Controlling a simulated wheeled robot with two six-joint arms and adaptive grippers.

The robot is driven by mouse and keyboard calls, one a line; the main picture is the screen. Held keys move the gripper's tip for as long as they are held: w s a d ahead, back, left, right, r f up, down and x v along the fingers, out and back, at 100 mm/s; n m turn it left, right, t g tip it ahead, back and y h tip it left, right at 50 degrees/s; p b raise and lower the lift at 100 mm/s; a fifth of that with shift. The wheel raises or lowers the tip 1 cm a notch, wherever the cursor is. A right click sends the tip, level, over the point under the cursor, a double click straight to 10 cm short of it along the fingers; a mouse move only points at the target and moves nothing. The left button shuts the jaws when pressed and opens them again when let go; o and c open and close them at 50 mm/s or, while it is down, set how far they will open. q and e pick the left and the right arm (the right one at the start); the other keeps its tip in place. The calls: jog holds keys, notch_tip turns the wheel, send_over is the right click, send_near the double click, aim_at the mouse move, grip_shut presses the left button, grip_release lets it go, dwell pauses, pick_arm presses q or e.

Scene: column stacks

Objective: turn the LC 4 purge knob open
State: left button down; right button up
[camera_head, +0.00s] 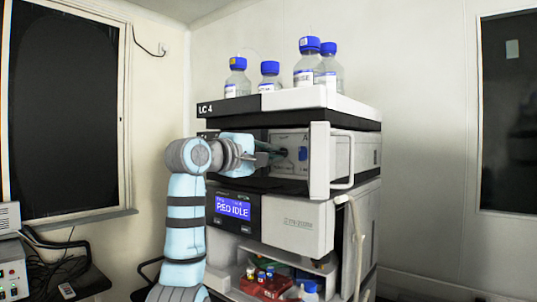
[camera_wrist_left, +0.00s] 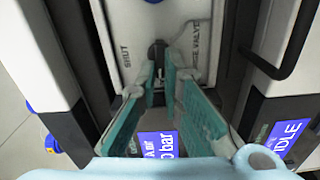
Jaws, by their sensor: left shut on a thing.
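The LC 4 stack (camera_head: 208,109) stands in the middle of the head view. Its pump module has an open bay with a light panel (camera_head: 290,139). My left arm comes in from the left, and my left gripper (camera_head: 279,154) reaches into this bay. In the left wrist view the teal-padded fingers of the gripper (camera_wrist_left: 161,68) close in on a small dark purge knob (camera_wrist_left: 157,48) and are shut on it. The panel around it (camera_wrist_left: 130,35) reads "SHUT" on the left and "VALVE" on the right. The fingers partly hide the knob, so its exact angle is hard to tell. My right gripper is out of view.
Several blue-capped bottles (camera_head: 308,66) stand on top of the stack. An open door with a handle (camera_head: 345,155) borders the bay on the right. Below, a display (camera_head: 233,207) reads "IDLE", and a red rack (camera_head: 262,287) of vials sits at the bottom.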

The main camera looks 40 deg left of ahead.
pick_arm(q)
jog(key=shift+r, duration=0.2)
jog(key=c, duration=1.7)
grip_release()
jog(key=shift+w, duration=0.1)
jog(key=shift+w+d+f, duration=0.1)
jog(key=shift+w+f, duration=0.1)
jog(key=shift+w, duration=0.05)
jog(key=s, duration=1.2)
jog(key=shift+d, duration=0.15)
jog(key=shift+w, duration=0.1)
